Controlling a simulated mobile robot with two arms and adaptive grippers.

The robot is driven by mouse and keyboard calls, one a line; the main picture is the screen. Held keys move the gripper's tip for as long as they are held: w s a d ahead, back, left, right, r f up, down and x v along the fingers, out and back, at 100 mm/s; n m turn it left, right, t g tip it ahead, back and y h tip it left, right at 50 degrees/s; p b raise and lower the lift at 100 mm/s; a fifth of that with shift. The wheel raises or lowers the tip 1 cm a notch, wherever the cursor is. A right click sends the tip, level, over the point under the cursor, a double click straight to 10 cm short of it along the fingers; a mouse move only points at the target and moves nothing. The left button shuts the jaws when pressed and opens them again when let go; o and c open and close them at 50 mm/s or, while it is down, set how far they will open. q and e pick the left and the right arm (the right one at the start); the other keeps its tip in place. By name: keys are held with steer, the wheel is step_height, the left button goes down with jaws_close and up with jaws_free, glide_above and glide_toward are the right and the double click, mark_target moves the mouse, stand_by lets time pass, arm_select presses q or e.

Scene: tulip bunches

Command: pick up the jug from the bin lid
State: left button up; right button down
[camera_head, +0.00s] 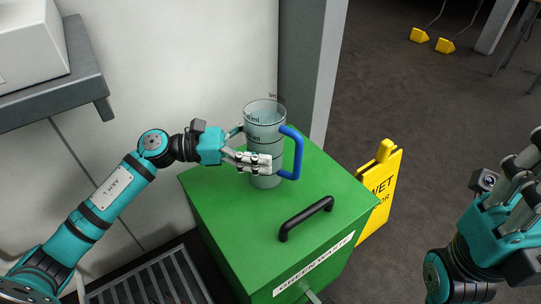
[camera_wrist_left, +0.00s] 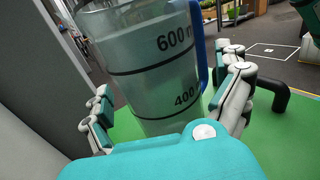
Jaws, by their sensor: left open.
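The jug (camera_head: 265,120) is a clear measuring jug with dark markings and a blue handle. It stands upright on the green bin lid (camera_head: 215,185), and its handle faces right in the head view. My left gripper (camera_head: 262,155) is open, with its fingers on either side of the jug's body. In the left wrist view the jug (camera_wrist_left: 150,60) stands between the open fingers; whether they touch it is not clear. My right gripper (camera_head: 522,185) is at the right edge, apart from the bin, and its fingers are partly cut off.
A black handle (camera_head: 306,218) rises from the lid in front of the jug. A yellow wet floor sign (camera_head: 380,190) stands right of the bin. A grey shelf (camera_head: 50,95) with a white box (camera_head: 30,45) is at upper left. Open dark floor lies to the right.

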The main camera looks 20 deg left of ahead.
arm_select(q)
steer(key=shift+x, duration=0.95)
steer(key=c, duration=1.8)
steer(key=shift+r, duration=0.15)
